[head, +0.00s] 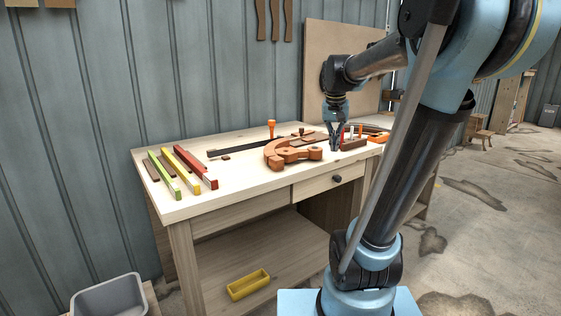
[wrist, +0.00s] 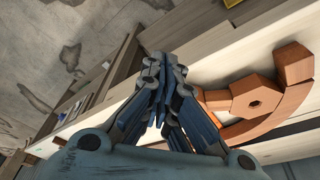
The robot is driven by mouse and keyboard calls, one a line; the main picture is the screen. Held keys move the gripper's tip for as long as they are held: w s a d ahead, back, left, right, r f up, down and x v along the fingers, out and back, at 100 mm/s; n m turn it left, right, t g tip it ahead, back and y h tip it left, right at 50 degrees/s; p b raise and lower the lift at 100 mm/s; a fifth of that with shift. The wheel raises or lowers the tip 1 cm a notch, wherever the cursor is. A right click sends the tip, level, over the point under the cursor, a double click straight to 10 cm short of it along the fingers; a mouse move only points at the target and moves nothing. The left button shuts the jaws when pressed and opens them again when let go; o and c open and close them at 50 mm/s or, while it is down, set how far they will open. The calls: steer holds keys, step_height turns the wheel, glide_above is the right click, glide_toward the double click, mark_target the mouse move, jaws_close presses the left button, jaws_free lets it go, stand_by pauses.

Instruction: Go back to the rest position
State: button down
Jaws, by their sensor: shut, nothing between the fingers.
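My gripper (head: 337,136) is at the front right part of the workbench top (head: 230,187), pointing down. In the wrist view my gripper (wrist: 163,100) has its fingers together with nothing between them. An orange-brown curved wooden piece (head: 290,152) lies on the bench just left of my gripper, apart from it. It also shows in the wrist view (wrist: 240,100), to the right of the fingers. How high the fingertips are above the bench is hard to tell.
Green, yellow (head: 190,160) and red (head: 196,166) bars lie at the bench's left. An orange-handled tool (head: 271,129) stands at the back. A yellow tray (head: 248,284) sits on the lower shelf, a grey bin (head: 108,297) at bottom left.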

steer(key=s+f+n+y, duration=0.1)
steer(key=s+f+n, duration=0.2)
steer(key=s+f, duration=1.7)
steer(key=s, duration=0.3)
steer(key=shift+f, duration=0.25)
